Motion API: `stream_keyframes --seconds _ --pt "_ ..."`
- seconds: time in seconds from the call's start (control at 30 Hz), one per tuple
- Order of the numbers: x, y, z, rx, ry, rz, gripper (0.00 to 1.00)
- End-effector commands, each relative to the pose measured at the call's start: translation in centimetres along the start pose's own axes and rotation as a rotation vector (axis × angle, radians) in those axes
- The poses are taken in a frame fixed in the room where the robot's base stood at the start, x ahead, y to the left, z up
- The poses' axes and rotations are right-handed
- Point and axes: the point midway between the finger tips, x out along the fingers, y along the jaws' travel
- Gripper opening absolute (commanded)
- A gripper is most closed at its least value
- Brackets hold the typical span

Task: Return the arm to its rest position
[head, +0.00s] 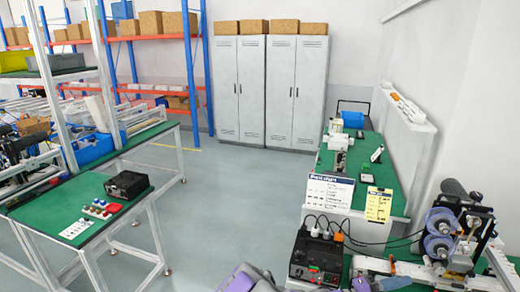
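A grey and purple rounded part (250,279) shows at the bottom edge of the head view and looks like part of my own arm or body. Most of it is cut off by the frame. I cannot make out any gripper fingers, so whether my gripper is open or holding something is hidden.
A coder machine with purple rolls (440,240) and a black control box (316,258) stand close at right. A green-topped table (60,205) with a black case (126,185) is at left. The grey floor (230,190) between is clear, back to the lockers (268,95).

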Motion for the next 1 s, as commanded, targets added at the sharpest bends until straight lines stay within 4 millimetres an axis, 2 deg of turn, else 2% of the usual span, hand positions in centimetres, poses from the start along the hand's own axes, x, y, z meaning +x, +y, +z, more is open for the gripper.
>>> stream_keyframes --seconds 0.03,0.2,0.33,0.47,0.7,1.0 --pt "0.8 -0.5 1.8 0.016 -0.042 -0.067 0.41" --pt "2.1 -2.8 7.0 0.046 -0.149 -0.294 0.41" --pt "1.9 -5.0 10.4 0.07 -0.2 -0.478 0.41" --pt "0.8 -7.2 13.3 0.093 -0.225 -0.667 0.41" --pt "-3.2 -10.8 16.8 0.138 -0.192 -1.016 0.41" --pt "-10.6 -12.6 19.3 0.195 -0.016 -1.427 0.41"
